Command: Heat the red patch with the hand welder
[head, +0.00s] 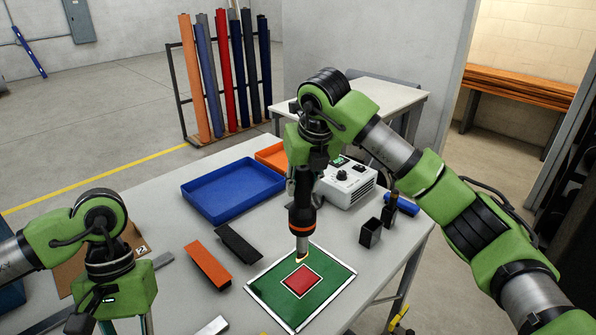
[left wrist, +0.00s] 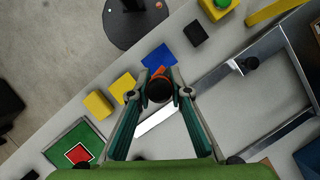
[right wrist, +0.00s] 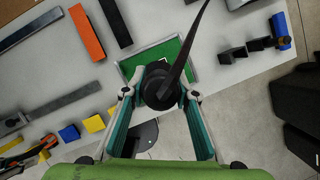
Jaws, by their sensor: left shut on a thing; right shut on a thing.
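My right gripper (head: 304,170) is shut on the hand welder (head: 302,218), a black tool with an orange ring and a pale metal nozzle pointing down. The welder shows from above between the fingers in the right wrist view (right wrist: 160,88). Its nozzle tip is over the far part of the green sheet (head: 325,284), just behind the red patch (head: 299,282); contact cannot be told. The red patch has a white outline and also shows in the left wrist view (left wrist: 78,154). My left gripper (left wrist: 160,90) is shut on a dark, round-ended thing with some red-orange.
A blue tray (head: 232,190), an orange bar (head: 208,265) and a dark bar (head: 238,243) lie left of the welder. A white control box (head: 346,184), black holders (head: 370,233) and a blue block (head: 402,204) are at the right. The welder's cable (right wrist: 188,45) runs upward.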

